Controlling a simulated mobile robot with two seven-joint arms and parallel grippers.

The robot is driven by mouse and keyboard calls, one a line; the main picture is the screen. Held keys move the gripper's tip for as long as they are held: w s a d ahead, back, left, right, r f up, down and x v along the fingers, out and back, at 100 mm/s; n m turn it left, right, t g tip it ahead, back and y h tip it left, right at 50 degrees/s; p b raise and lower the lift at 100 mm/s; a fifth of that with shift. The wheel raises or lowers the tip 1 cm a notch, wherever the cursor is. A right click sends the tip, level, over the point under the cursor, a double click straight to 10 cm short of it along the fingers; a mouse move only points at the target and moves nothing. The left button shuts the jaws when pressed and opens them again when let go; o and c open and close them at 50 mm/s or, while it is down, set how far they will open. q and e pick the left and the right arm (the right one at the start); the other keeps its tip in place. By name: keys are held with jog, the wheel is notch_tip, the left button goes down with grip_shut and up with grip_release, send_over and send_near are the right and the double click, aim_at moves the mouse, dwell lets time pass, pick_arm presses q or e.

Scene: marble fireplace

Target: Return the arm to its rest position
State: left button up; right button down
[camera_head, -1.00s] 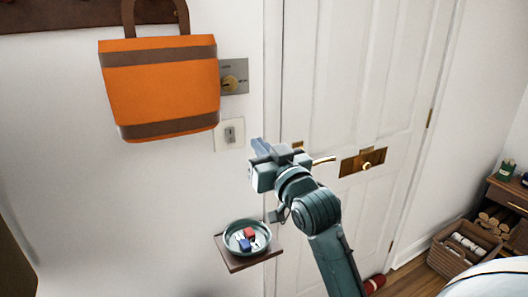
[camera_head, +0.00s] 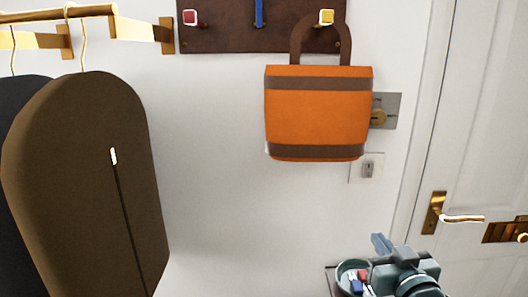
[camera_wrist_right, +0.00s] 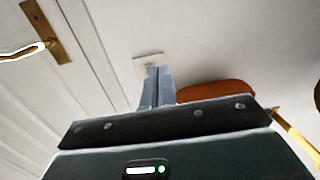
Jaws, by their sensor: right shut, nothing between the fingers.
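My right gripper (camera_head: 381,243) is at the lower right of the head view, in front of the small wall shelf, with its fingers up. It is shut and empty. In the right wrist view its closed fingers (camera_wrist_right: 157,88) point up toward the white switch plate (camera_wrist_right: 148,60). The gripper partly hides the round dish (camera_head: 343,272), which holds small red and blue items. My left gripper is not in view.
An orange bag (camera_head: 315,112) hangs from a dark hook board (camera_head: 220,30). A brown garment bag (camera_head: 85,170) hangs at the left. A white door with a brass handle (camera_head: 435,212) stands at the right. Bare wall (camera_head: 220,200) lies between the bags.

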jog(key=s+a+f+n+g+y, duration=0.1)
jog(key=s+a+f+g, duration=0.2)
jog(key=s+f, duration=0.7)
jog(key=s+a+f+n+g+y, duration=0.1)
jog(key=s+a+f, duration=0.6)
jog(key=f, duration=1.1)
jog(key=s+g+y, duration=0.1)
jog(key=s+g, duration=0.1)
jog(key=s, duration=0.1)
jog(key=shift+s+a+f+g, duration=0.2)
jog(key=shift+s+a+g, duration=0.15)
jog(key=shift+g, duration=0.05)
